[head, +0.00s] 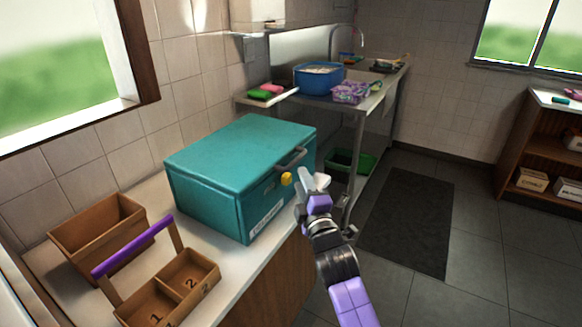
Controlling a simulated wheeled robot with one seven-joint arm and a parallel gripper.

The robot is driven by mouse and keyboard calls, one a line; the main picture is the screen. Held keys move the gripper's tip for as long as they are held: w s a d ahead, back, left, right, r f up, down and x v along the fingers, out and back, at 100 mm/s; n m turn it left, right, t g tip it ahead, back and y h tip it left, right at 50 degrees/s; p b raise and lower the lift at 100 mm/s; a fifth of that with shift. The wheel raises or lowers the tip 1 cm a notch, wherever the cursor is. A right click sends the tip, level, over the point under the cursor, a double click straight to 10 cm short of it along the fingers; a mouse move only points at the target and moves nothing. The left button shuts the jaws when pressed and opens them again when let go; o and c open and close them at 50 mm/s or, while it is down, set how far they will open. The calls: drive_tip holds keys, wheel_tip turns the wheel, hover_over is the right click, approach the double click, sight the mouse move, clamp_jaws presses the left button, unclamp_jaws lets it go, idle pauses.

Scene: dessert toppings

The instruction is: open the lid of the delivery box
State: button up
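The delivery box (215,190) is a large teal box with a white label low on its front. It stands on the counter at the left centre of the head view. Its lid (240,145) is down and looks closed. A grey bar handle (291,158) sits on the front near the top, and a round yellow knob (286,179) is below it. My gripper (312,181) is just right of the knob and handle, in front of the box. I cannot tell whether it touches them. Its fingers are small and partly hidden, so their opening is unclear.
A wooden carrier (200,268) with a purple handle and numbered compartments stands left of the box, beside an open wooden box (99,229). Behind are a steel sink table with a blue tub (318,79) and a purple basket (351,93). The floor at right is clear around a dark mat (408,222).

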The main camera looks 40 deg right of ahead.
drive_tip(key=p+x, duration=0.1)
drive_tip(key=x, duration=0.6)
drive_tip(key=shift+d, duration=0.15)
clamp_jaws()
idle(1.3)
